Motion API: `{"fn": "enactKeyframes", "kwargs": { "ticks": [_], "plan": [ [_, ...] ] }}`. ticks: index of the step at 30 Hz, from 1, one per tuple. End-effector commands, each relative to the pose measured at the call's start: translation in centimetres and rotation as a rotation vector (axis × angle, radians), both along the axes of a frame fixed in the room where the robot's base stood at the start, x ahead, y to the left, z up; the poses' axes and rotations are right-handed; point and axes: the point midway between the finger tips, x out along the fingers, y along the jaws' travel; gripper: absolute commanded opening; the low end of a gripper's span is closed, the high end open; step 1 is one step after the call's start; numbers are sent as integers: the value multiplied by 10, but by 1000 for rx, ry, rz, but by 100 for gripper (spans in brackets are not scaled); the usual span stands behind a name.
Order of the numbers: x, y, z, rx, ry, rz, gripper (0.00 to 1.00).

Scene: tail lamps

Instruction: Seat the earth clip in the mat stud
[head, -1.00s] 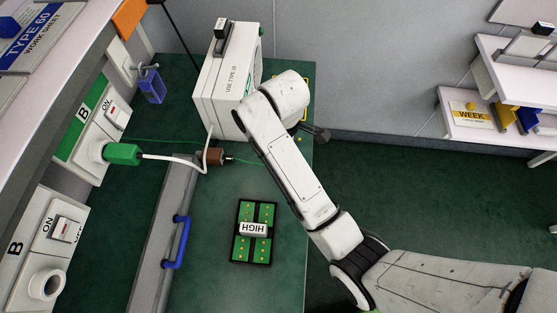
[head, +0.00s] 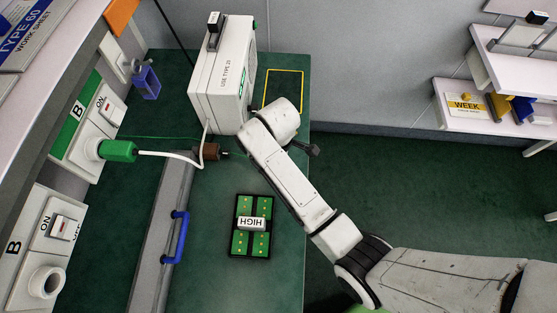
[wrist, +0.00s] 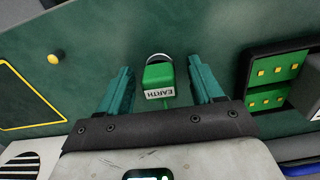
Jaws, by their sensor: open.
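The earth clip (wrist: 158,76) is a green block with a white EARTH label. In the wrist view it sits between the two teal fingers of my gripper (wrist: 160,66), which are open with a gap on each side. A pale, rounded part shows at its far end; I cannot tell what it belongs to. A yellow knob, apparently the mat stud (wrist: 55,58), stands on the green mat (wrist: 100,30), left of my gripper and apart from the clip. In the head view my arm hides the clip and the fingers.
A white instrument box (head: 222,80) stands at the bench's back, beside a yellow-outlined area (head: 285,88). A black-framed green board (head: 240,243) with a HIGH block lies nearer. A green plug (head: 118,151) with a white cable and a blue handle (head: 180,238) are at left.

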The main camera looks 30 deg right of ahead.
Motion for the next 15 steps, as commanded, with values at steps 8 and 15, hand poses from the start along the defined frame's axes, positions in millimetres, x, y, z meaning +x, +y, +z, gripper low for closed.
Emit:
{"fn": "enactKeyframes", "kwargs": {
  "ticks": [8,15],
  "plan": [
    [0,0,0,0,0,0,43],
    [0,0,0,0,0,0,20]
  ]
}}
